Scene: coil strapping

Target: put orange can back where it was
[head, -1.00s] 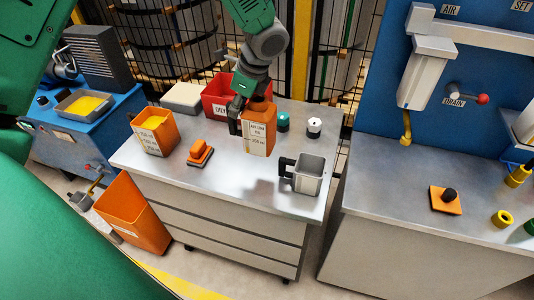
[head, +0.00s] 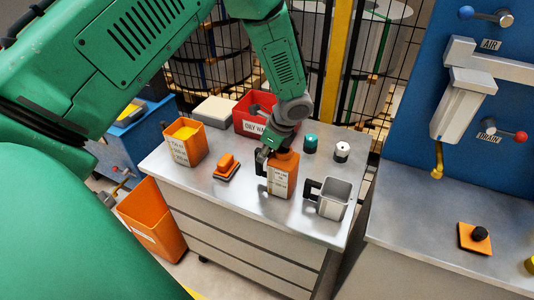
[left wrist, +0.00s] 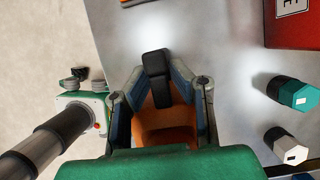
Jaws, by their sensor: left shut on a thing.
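The orange can (head: 283,176) with a pale printed label stands upright over the grey bench top, between the orange brush-like block and the metal mug. I see no clear gap under it, but cannot tell whether it touches the bench. My left gripper (head: 267,156) is shut on the can's upper part. In the left wrist view the fingers (left wrist: 160,92) flank a dark bar, with the orange can (left wrist: 165,125) below and partly hidden. My right gripper is not in view.
The metal mug (head: 334,199) with a black handle is close on the right. Teal (head: 311,142) and white-topped (head: 342,150) pieces stand behind it. A red bin (head: 248,122), an orange open container (head: 187,147) and the orange block (head: 227,166) are to the left and behind.

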